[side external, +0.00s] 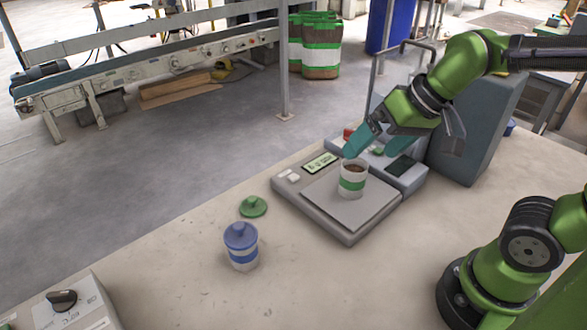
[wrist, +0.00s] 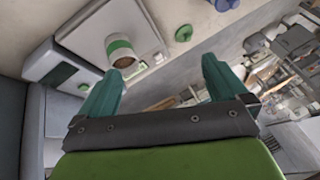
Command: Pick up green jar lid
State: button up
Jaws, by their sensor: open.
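The green jar lid (side external: 253,206) lies flat on the table, with a knob on top, left of the scale. It also shows in the wrist view (wrist: 184,33), beyond my fingertips. A white jar with a green band (side external: 352,180) stands open on the scale, with dark contents. My gripper (side external: 368,142) is open and empty, above the back of the scale and behind the jar. Its two teal fingers are spread wide in the wrist view (wrist: 159,75). The lid is well apart from the fingers.
A jar with a blue lid (side external: 241,246) stands just in front of the green lid. The scale (side external: 330,212) has a display and buttons on its rear side. A grey box (side external: 478,130) stands at the right. A control box (side external: 75,305) sits front left.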

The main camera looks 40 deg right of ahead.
jog(key=w+a+f+g, duration=0.1)
jog(key=w+a+g, duration=0.15)
jog(key=w, duration=0.35)
jog(key=w+a+f+g, duration=0.1)
jog(key=w+a, duration=0.2)
jog(key=w, duration=0.3)
jog(key=m+g+h, duration=0.2)
jog(key=m, duration=0.3)
send_over(252, 198)
notch_tip(252, 198, down, 4)
jog(key=shift+m, duration=0.3)
jog(key=f, duration=1)
jog(key=shift+s+a+f, duration=0.2)
jog(key=shift+s+f, duration=0.05)
jog(key=shift+f, duration=0.15)
jog(key=shift+w+d+f, duration=0.15)
jog(key=shift+f, duration=1.3)
jog(key=shift+w+d+f, duration=0.1)
jog(key=shift+f, duration=1.35)
jog(key=c, duration=1.1)
